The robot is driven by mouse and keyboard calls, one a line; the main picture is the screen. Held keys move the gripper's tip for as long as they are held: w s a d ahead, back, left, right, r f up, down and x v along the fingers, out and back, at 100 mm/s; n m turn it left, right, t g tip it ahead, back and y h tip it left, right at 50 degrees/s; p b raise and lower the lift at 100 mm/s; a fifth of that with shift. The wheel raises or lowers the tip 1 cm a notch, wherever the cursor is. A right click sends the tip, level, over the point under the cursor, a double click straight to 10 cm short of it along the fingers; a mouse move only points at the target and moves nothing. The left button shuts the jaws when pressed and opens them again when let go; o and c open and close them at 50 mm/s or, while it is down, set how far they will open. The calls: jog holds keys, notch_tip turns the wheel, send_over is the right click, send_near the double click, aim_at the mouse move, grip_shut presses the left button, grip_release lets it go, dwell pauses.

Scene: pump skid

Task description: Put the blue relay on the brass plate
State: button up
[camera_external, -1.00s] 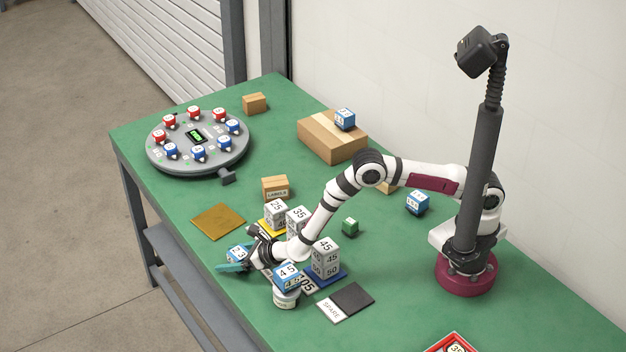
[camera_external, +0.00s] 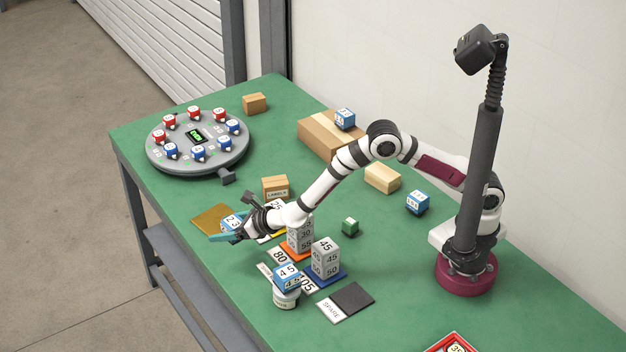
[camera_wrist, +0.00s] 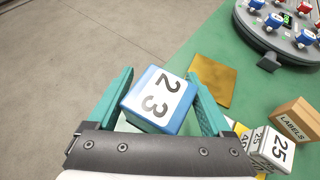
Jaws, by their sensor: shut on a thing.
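In the external view the cube overlaps the plate's right part. In the wrist view the plate (camera_wrist: 215,81) shows beyond the right finger, apart from the cube. The cube's height above the table is hard to tell.
Grey numbered blocks (camera_external: 325,258) stand on coloured pads right of my gripper. A blue cube marked 45 (camera_external: 287,277) sits on a round white can. The LABELS box (camera_external: 275,188) is behind the plate. A round grey dial panel (camera_external: 182,163) stands at the far left.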

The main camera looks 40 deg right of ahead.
jog(key=m+h, duration=0.1)
send_over(215, 223)
jog(key=shift+t, duration=0.4)
notch_tip(215, 223, down, 9)
jog(key=shift+r, duration=0.1)
